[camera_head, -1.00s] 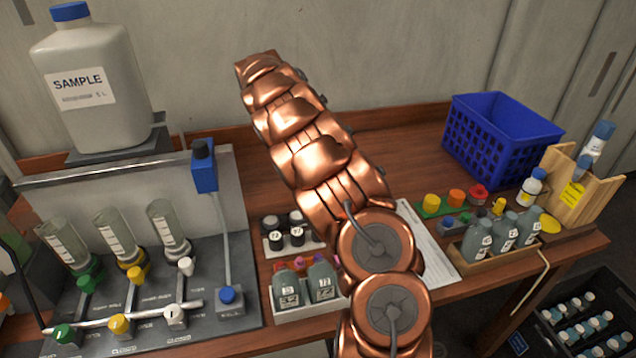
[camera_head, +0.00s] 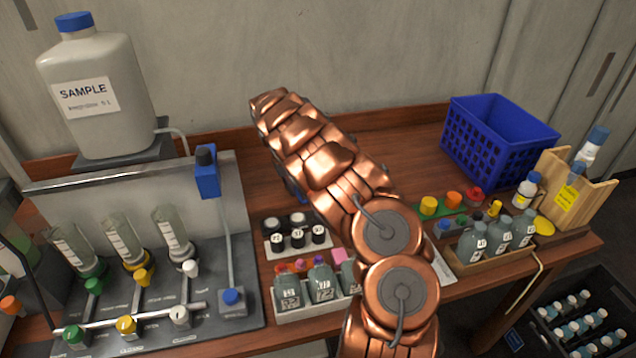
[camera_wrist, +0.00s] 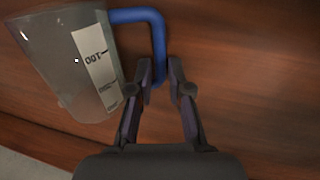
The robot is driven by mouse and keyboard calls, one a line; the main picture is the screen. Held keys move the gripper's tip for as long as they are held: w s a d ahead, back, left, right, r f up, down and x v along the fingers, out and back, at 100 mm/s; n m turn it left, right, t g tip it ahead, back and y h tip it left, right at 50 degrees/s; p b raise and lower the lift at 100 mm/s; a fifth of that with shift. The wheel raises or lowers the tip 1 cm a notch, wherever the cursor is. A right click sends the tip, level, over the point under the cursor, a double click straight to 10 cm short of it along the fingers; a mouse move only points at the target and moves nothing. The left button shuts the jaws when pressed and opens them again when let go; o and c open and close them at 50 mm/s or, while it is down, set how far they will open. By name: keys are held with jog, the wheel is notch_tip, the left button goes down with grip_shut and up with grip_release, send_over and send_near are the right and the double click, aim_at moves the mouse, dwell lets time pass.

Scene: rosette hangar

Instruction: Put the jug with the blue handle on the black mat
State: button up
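The jug (camera_wrist: 65,60) is a clear, greyish vessel with a white graduated strip reading 100, and it stands at the left of the wrist view. Its blue handle (camera_wrist: 157,40) reaches right from the jug and bends down between the fingertips of my gripper (camera_wrist: 160,72). The fingers are close on both sides of the handle; I cannot tell whether they press on it. In the head view my copper arm hides the gripper and most of what is behind it; a small blue piece (camera_head: 294,190) shows at its left edge. I cannot make out a black mat.
A valve panel (camera_head: 110,305) with a large sample container (camera_head: 108,95) stands at left. Bottle trays (camera_head: 300,312) lie near the front edge. A blue basket (camera_head: 500,140), a wooden rack (camera_head: 567,195) and several coloured caps stand at right. Bare wood shows behind the arm.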

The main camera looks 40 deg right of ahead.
jog(key=shift+f, duration=0.2)
grip_shut()
dwell(0.4)
